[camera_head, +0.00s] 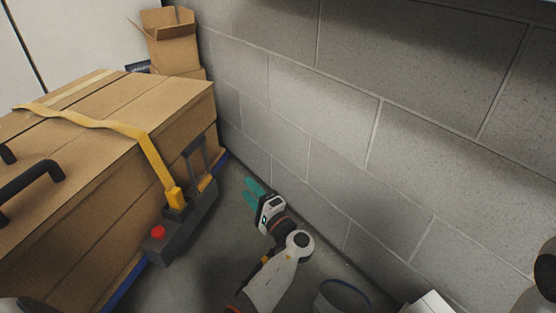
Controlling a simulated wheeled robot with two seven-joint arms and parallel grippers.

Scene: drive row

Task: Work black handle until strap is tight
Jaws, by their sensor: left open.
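A black looped handle (195,156) stands up from the ratchet unit's far end. My left gripper (254,192), with teal fingers, is open and empty. It is right of the handle, apart from it, near the wall. My right gripper is out of view.
A grey block wall (330,115) closes off the right side. An open cardboard box (170,40) stands at the back. Grey floor (200,275) is clear between ratchet unit and arm.

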